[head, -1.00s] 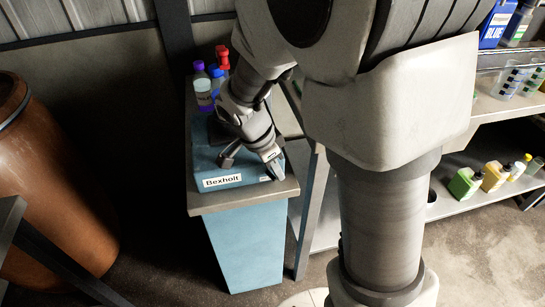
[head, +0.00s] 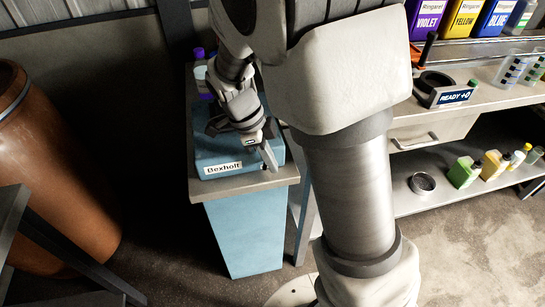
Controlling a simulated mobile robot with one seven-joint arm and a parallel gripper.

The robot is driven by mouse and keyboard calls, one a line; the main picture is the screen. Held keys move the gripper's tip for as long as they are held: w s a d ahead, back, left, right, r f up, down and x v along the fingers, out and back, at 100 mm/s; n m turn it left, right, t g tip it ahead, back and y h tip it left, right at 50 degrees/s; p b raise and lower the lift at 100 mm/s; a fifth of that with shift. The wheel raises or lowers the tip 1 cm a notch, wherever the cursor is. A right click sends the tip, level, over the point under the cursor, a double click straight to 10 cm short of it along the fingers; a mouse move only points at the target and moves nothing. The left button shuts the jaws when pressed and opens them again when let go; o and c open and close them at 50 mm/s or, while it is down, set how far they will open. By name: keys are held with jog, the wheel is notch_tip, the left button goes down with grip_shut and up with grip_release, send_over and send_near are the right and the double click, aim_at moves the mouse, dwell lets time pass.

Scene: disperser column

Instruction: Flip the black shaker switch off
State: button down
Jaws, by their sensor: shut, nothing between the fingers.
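The blue shaker (head: 228,161) is a box with a white "Bexholt" label on its front, standing on a grey-topped blue pedestal. My gripper (head: 270,159) points down at the right end of the shaker's front, with its fingers together and nothing held. A small dark spot at the front right of the shaker, close to the fingertips, may be the black switch. The fingers partly cover that area, so I cannot tell the switch's position or whether the fingertips touch it. My wrist hides much of the shaker's top.
A large brown barrel (head: 55,170) is at the left. At the right, a bench holds a dark device reading "READY +0" (head: 453,97), with several small bottles on the shelf below.

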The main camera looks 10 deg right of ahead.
jog(key=shift+s, duration=0.1)
jog(key=shift+s+a, duration=0.5)
dwell(0.3)
